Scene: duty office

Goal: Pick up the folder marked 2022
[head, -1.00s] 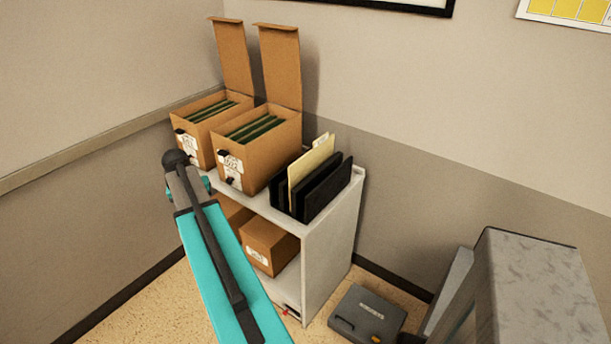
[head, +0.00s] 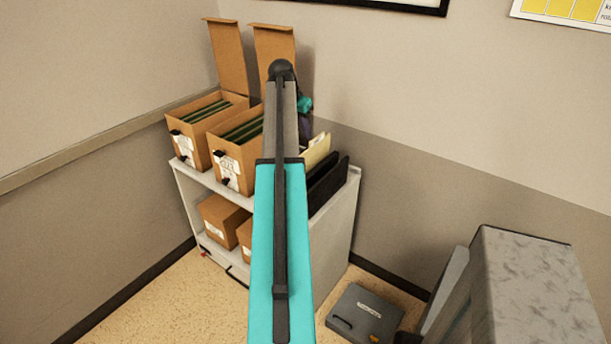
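A cream folder (head: 316,150) stands upright in a black desktop rack (head: 334,180) on top of the white shelf unit (head: 345,215). My arm covers its left part, and I cannot read any marking on it. Several green folders (head: 243,131) stand in the right open cardboard box (head: 248,158), and more green folders (head: 207,111) stand in the left open box (head: 187,129). No year can be read on them. My arm reaches up across the middle of the view, with its wrist over the right box and rack.
Both box lids stand raised against the wall. Smaller closed boxes (head: 222,217) sit on the lower shelf. A dark grey case (head: 365,312) lies on the floor right of the unit. A grey marbled block (head: 525,285) stands at right. Walls close the corner behind.

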